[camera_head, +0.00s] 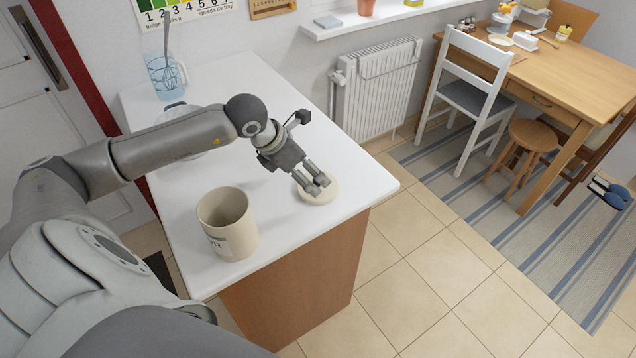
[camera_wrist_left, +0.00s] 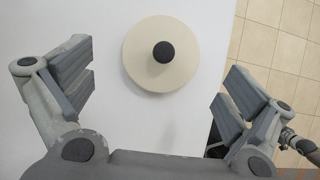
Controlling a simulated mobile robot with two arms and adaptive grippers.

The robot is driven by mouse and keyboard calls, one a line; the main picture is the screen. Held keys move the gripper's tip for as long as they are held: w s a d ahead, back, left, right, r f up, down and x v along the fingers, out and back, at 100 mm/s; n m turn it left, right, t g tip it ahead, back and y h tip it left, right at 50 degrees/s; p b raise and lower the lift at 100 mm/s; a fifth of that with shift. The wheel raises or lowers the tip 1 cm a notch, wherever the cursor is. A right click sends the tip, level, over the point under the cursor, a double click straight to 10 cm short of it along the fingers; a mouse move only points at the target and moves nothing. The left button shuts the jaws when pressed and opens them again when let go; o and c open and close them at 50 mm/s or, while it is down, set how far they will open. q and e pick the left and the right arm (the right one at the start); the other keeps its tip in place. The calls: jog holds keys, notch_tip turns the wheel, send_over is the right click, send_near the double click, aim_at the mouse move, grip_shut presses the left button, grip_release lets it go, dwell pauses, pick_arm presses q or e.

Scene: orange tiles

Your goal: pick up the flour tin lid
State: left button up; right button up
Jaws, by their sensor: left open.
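The flour tin lid (camera_head: 319,194) is a round cream disc lying on the white counter top, near its right end. In the left wrist view the lid (camera_wrist_left: 141,64) shows whole, with a dark round knob (camera_wrist_left: 163,52) at its centre. My left gripper (camera_head: 318,187) is just over the lid in the head view and hides part of it. In the left wrist view its fingers (camera_wrist_left: 155,98) are wide apart with nothing between them, and the lid lies ahead of them. The open cream flour tin (camera_head: 226,226) stands upright on the counter, left of the lid.
The white counter (camera_head: 286,235) ends close to the right of the lid. A glass with a whisk (camera_head: 164,76) and a partly hidden pale bowl stand behind my left arm. A radiator (camera_head: 378,90), a white chair (camera_head: 470,85) and a wooden table (camera_head: 560,62) are farther right.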

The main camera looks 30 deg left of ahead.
aim_at(318, 184)
pick_arm(q)
jog(key=shift+w+d+f, duration=0.15)
jog(key=shift+w+f, duration=0.1)
jog(key=shift+f, duration=0.2)
jog(key=shift+w+d+f+p, duration=0.1)
jog(key=shift+f+p, duration=0.1)
jog(key=shift+p, duration=0.2)
jog(key=p+x, duration=0.1)
jog(key=x, duration=0.3)
jog(key=shift+d+p, duration=0.2)
jog(key=shift+p, duration=0.2)
jog(key=shift+w+f, duration=0.1)
jog(key=shift+f, duration=0.2)
jog(key=shift+c, duration=0.4)
jog(key=c, duration=0.5)
